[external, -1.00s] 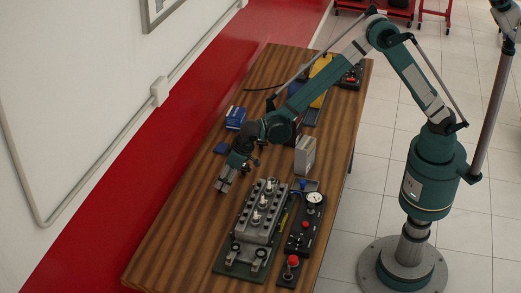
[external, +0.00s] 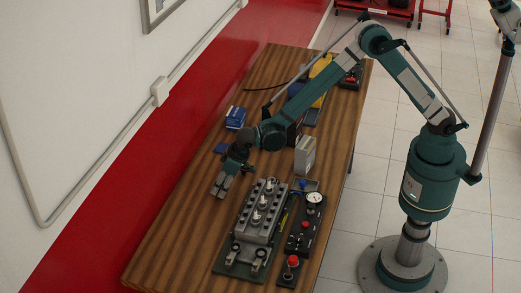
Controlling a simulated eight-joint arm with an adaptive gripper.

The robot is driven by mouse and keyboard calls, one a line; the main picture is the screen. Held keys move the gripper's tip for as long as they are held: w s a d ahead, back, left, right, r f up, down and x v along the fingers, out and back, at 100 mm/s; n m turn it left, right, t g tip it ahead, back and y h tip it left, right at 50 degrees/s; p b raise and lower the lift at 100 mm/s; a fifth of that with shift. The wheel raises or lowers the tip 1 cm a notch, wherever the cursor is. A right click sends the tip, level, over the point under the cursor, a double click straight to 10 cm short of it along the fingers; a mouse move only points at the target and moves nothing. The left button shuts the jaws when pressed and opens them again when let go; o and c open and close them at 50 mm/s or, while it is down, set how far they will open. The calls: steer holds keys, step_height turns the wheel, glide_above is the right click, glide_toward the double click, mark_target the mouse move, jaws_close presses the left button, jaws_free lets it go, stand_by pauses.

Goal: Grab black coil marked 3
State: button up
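The engine trainer (external: 257,228) is a grey block on a dark base on the wooden table, with several light round-topped posts along its top. I cannot make out a black coil marked 3; any marking is too small to read. My gripper (external: 220,190) points down and left above the table, to the upper left of the engine block and apart from it. The fingers are too small to tell whether they are open or shut, and I see no object between them.
A black panel (external: 305,225) with a gauge and red knobs lies right of the engine. A grey box (external: 305,155) stands behind it. A blue box (external: 235,117) and a blue item (external: 221,148) lie near the wall-side edge. The table's (external: 165,250) front left is clear.

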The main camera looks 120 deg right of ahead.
steer(key=shift+c, duration=0.2)
steer(key=c, duration=1)
steer(key=shift+r, duration=0.1)
steer(key=shift+r+p, duration=0.4)
steer(key=shift+r, duration=4.5)
